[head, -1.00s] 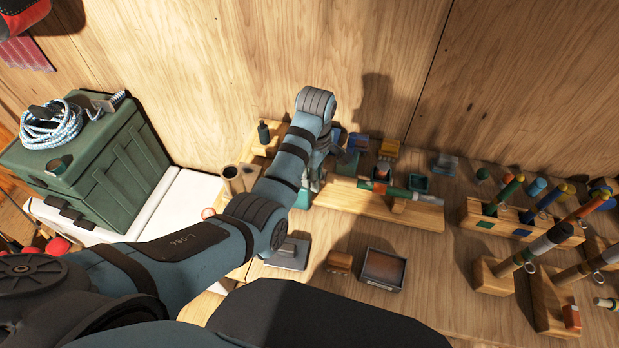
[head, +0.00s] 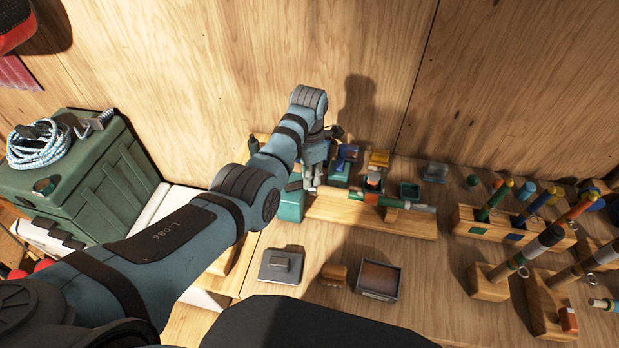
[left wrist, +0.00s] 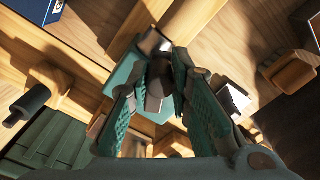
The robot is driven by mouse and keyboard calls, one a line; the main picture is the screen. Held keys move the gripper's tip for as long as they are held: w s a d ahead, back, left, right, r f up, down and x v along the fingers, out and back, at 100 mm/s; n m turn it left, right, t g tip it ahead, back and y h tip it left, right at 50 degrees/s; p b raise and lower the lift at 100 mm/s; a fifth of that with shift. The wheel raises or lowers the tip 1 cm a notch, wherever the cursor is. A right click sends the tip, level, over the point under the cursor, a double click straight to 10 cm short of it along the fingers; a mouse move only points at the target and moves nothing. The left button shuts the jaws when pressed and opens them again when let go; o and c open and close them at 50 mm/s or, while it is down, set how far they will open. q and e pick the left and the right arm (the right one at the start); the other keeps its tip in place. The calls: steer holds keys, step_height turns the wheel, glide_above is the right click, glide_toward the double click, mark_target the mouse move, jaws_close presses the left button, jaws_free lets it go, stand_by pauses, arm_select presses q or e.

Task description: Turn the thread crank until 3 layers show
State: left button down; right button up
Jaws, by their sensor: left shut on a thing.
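The thread winder stands on a long wooden base (head: 385,220) at the back of the bench. It has a teal block (head: 291,205) at its left end and a green, orange and grey rod (head: 375,197) lying along it. My left gripper (head: 312,186) is at the block's end, shut on the crank. In the left wrist view, my left gripper's teal fingers (left wrist: 160,75) close around a dark crank handle (left wrist: 155,98), with teal winder parts behind. The fingers hide most of the crank. I cannot make out thread layers on the rod. My right gripper is not in view.
A grey pad (head: 281,267), a small brown block (head: 333,274) and a framed tray (head: 378,280) lie in front. Racks of rods (head: 512,225) stand at right. A green box (head: 85,165) with coiled rope (head: 40,147) stands at left. A wooden wall closes the back.

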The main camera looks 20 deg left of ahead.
arm_select(q)
steer(key=n, duration=0.1)
steer(key=w+a+n+b, duration=0.1)
steer(key=n, duration=0.1)
steer(key=shift+w+a+n, duration=0.1)
steer(key=shift+w+n, duration=0.05)
steer(key=shift+n, duration=0.15)
steer(key=shift+w+a+n+b, duration=0.2)
steer(key=shift+a+n+b, duration=0.1)
steer(key=shift+n, duration=0.6)
steer(key=shift+w+a+n+b, duration=0.2)
steer(key=shift+a+n, duration=0.1)
steer(key=shift+n, duration=0.6)
steer(key=c, duration=1.4)
jaws_free()
steer(key=shift+c, duration=0.2)
step_height(320, 180, up, 12)
steer(key=shift+a, duration=0.1)
